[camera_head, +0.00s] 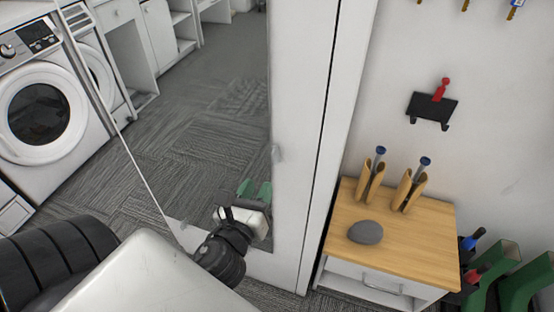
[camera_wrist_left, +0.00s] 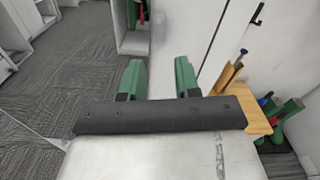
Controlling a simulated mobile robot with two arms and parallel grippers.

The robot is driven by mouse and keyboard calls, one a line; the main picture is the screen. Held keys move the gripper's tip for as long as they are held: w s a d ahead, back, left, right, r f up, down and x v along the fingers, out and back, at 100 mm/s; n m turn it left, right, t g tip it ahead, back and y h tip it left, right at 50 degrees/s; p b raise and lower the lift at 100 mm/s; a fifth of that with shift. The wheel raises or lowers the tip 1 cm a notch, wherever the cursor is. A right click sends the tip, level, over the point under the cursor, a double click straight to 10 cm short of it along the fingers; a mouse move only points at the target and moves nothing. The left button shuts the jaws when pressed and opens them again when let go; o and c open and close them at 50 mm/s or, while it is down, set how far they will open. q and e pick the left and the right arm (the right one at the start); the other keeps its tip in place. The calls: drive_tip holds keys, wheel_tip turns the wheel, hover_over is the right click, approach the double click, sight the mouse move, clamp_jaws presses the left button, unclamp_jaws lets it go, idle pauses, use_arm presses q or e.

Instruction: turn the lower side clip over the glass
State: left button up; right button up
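The glass (camera_head: 200,130) is a tall mirror on the white cabinet front, reflecting carpet and furniture. A small pale clip (camera_head: 277,153) sits at its right edge, too small to tell which way it is turned. My left gripper (camera_head: 255,187) is in front of the lower right part of the glass, below and slightly left of that clip and apart from it. In the left wrist view its two green fingers (camera_wrist_left: 158,75) are spread with nothing between them. I cannot make out the clip clearly in that view. My right gripper is in neither view.
Right of the cabinet stands a wood-topped drawer unit (camera_head: 415,225) with a grey stone (camera_head: 365,232) and two wooden holders. A black wall hook rack (camera_head: 432,107) hangs above. A washing machine (camera_head: 42,112) shows at the left. Green holders (camera_head: 490,270) stand at the lower right.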

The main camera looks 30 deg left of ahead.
sight(273, 160)
use_arm(q)
drive_tip(key=p+x, duration=0.1)
drive_tip(key=x, duration=0.7)
drive_tip(key=shift+w+p, duration=0.15)
drive_tip(key=shift+p, duration=0.15)
drive_tip(key=shift+w, duration=0.4)
clamp_jaws()
